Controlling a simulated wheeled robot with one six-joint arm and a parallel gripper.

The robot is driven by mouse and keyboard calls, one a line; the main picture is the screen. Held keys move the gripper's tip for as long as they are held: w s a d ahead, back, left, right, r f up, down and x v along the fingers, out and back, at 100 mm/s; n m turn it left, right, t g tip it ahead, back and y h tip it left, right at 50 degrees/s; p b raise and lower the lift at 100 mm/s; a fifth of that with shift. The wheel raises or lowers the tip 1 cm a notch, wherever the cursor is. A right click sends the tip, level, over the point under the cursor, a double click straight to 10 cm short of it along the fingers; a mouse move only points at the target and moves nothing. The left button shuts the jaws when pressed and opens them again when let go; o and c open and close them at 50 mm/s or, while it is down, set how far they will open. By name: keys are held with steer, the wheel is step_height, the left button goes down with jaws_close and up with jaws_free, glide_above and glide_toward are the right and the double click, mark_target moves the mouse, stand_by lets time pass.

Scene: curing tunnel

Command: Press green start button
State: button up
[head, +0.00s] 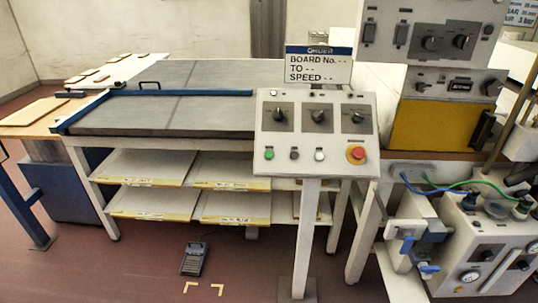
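The green start button (269,154) is a small round button at the lower left of a pale control panel (338,166) on a post. To its right on the same row are a dark button (294,154), a white button (319,155) and a larger red button (356,154) on a yellow ring. Several black rotary knobs (318,116) sit above this row. Nothing covers the green button. My gripper is not in view.
A sign (319,66) stands above the panel. Behind it is a long table (160,114) with shelves (150,167). A foot pedal (194,259) lies on the floor. Machinery with hoses (465,240) stands at the right. Open floor (120,275) shows at front left.

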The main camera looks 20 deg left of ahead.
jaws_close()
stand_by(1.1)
